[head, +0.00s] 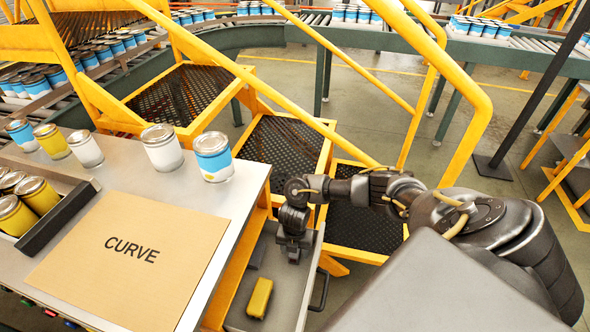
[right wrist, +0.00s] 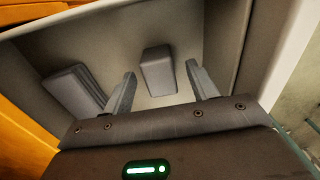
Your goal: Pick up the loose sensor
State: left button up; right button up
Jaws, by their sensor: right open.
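A small plain grey box (right wrist: 158,72), which may be the loose sensor, lies on the floor of an open drawer below the table. In the right wrist view it sits ahead of my right gripper (right wrist: 161,90), roughly between the two spread fingers, with a gap to each. In the head view my right gripper (head: 292,252) points down into the drawer (head: 284,300) and hides that box. A ribbed dark grey block (right wrist: 76,90) lies left of the fingers. A yellow block (head: 260,298) lies nearer the drawer's front in the head view. My left gripper is not in view.
The metal table (head: 215,208) holds cans, a can tray (head: 55,222) and a cardboard sheet (head: 125,258) marked CURVE. Yellow-railed steps (head: 280,148) stand behind the drawer. Roller conveyors (head: 300,32) carrying cans curve across the back. Drawer walls surround my right gripper.

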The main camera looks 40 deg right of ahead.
jog(key=shift+f, duration=0.6)
jog(key=c, duration=1.1)
notch_tip(320, 180, up, 9)
jog(key=shift+r+p, duration=0.1)
jog(key=shift+p, duration=0.6)
jog(key=shift+r, duration=0.4)
